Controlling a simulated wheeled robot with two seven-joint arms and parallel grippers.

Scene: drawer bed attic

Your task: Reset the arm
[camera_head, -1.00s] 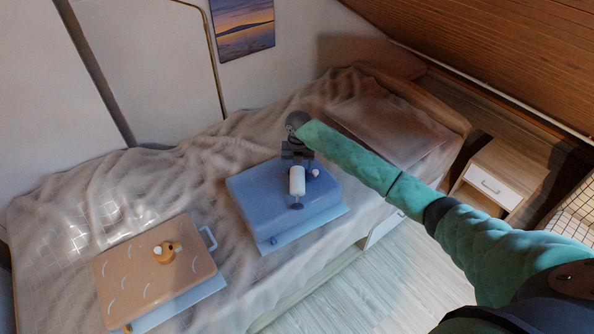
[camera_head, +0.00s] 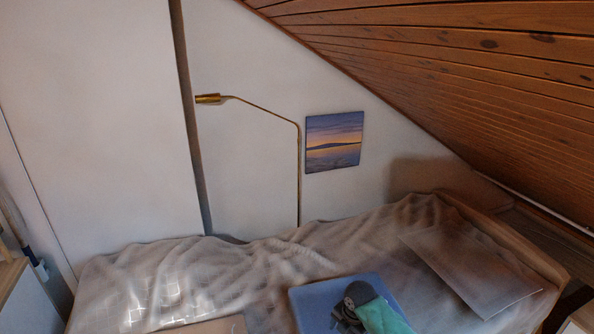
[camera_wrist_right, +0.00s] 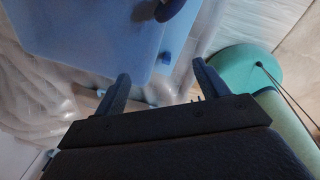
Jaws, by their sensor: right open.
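My right gripper (camera_wrist_right: 161,86) is open, with its two dark fingers apart and nothing between them in the right wrist view. In the head view, my right arm, in a green sleeve, shows at the bottom edge in front of the blue case (camera_head: 312,304); its fingers cannot be made out there. The blue case also fills the upper left of the right wrist view (camera_wrist_right: 75,32), beyond the fingers. My left gripper is in neither view.
The rumpled bed (camera_head: 185,284) spans the lower head view. A brown case (camera_head: 222,325) is cut off at the bottom edge. A brass lamp (camera_head: 299,165) and a picture (camera_head: 334,142) are at the wall. The wooden sloped ceiling (camera_head: 450,70) hangs low at the right.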

